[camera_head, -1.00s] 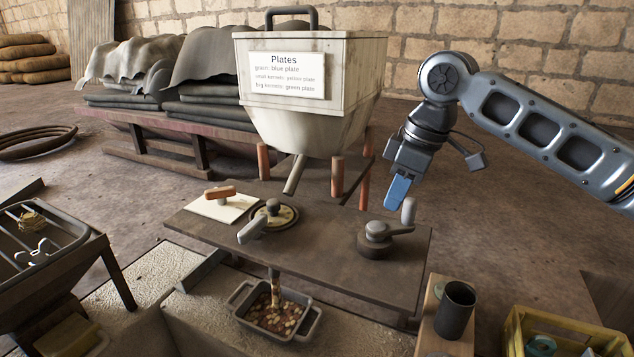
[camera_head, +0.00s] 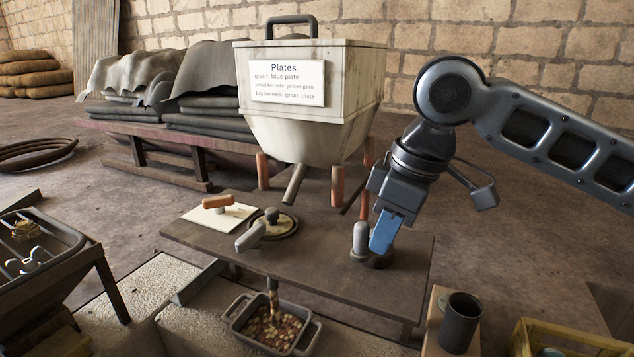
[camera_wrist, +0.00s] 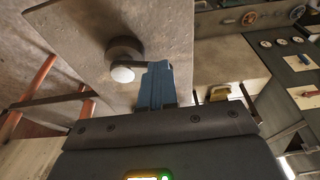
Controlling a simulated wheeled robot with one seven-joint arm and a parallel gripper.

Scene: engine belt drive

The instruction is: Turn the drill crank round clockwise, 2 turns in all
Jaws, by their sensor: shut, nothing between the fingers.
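The drill crank appears to be the right-hand crank on the brown bench. Its dark round hub (camera_head: 378,260) is partly hidden behind my fingers, and its upright grey handle (camera_head: 360,238) stands just left of them. In the wrist view the hub (camera_wrist: 125,47) and the pale top of the handle (camera_wrist: 122,74) lie left of my blue fingers. My gripper (camera_head: 381,240) is shut and empty, pointing down close beside the handle. I cannot tell whether they touch. The crank's arm is mostly hidden.
A second crank (camera_head: 250,236) on a round plate and a card (camera_head: 205,218) with an orange-handled tool sit left on the bench (camera_head: 310,270). The hopper (camera_head: 310,100) stands behind on orange posts. A dark cup (camera_head: 459,322) stands at the right front.

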